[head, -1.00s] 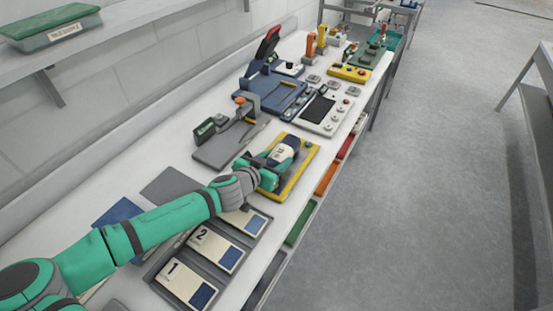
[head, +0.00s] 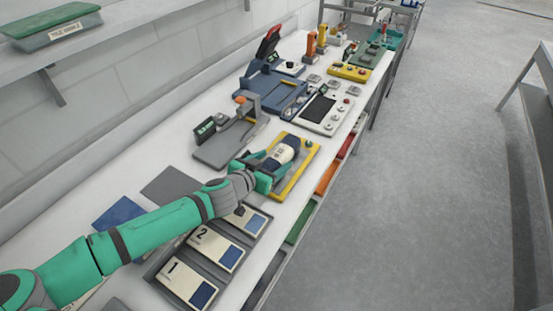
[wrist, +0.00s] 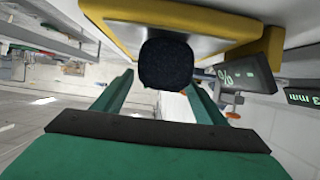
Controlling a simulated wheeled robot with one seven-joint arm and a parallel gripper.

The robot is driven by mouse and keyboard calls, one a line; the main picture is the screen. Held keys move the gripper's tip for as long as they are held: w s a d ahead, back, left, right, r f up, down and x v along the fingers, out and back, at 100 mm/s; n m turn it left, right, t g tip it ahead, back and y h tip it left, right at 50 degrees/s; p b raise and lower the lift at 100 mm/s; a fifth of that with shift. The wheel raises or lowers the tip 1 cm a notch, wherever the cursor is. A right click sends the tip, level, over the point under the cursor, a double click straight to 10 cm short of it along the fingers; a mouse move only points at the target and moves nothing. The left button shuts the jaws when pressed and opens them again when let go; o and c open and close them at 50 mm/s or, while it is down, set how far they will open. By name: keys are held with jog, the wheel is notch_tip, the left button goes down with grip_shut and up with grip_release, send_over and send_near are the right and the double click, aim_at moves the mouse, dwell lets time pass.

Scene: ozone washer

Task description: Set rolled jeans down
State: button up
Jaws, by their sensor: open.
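The rolled jeans (head: 284,151), dark blue with a pale band, lie on the grey plate inside a yellow-framed station (head: 300,172). In the wrist view the dark round end of the jeans (wrist: 166,64) faces me against the plate, and the yellow frame (wrist: 112,38) shows behind it. My gripper (head: 268,168) is at the near left end of the roll. In the wrist view its two green fingers (wrist: 160,88) are spread apart, with a gap on each side of the roll's end. Contact at the far fingertips is hard to tell.
Numbered trays (head: 218,249) lie under and near my arm. A grey gauge stand (head: 228,140) with a green display stands left of the station. A white panel with a dark screen (head: 320,108) and a blue device (head: 270,92) stand beyond. The floor to the right is clear.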

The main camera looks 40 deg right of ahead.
jog(key=v, duration=0.9)
jog(key=shift+a, duration=0.15)
jog(key=shift+s, duration=0.1)
